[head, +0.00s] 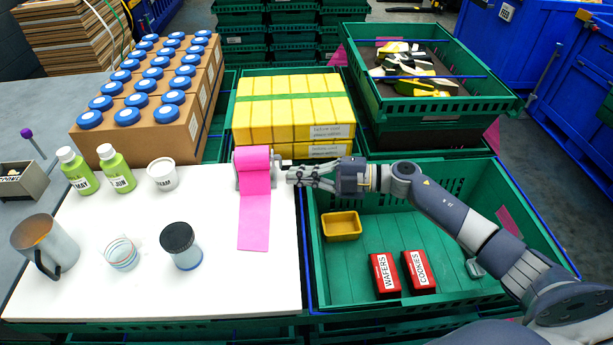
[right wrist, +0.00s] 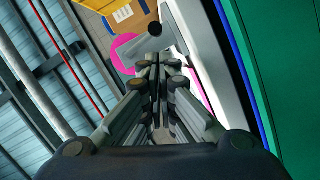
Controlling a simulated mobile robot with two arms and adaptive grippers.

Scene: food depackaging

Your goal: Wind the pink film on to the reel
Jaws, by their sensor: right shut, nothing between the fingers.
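The pink film (head: 255,215) hangs from the reel (head: 252,160) as a flat strip. It lies toward the front over the white board, with pink film also around the reel. The reel stands at the board's back right edge, with a grey crank handle (head: 281,164) on its right side. My right gripper (head: 291,174) is shut and empty, its fingertips close beside the handle; I cannot tell if they touch it. In the right wrist view, the shut fingers (right wrist: 154,60) point at the handle's grey end (right wrist: 155,29), with the pink film (right wrist: 126,52) behind. My left gripper is not in view.
The white board (head: 215,285) holds green bottles (head: 118,170), a white tub (head: 162,175), a black-lidded jar (head: 181,246), a clear cup (head: 121,254) and a metal mug (head: 45,247). The green crate (head: 450,185) at right holds a yellow tray (head: 341,226) and red boxes (head: 418,272).

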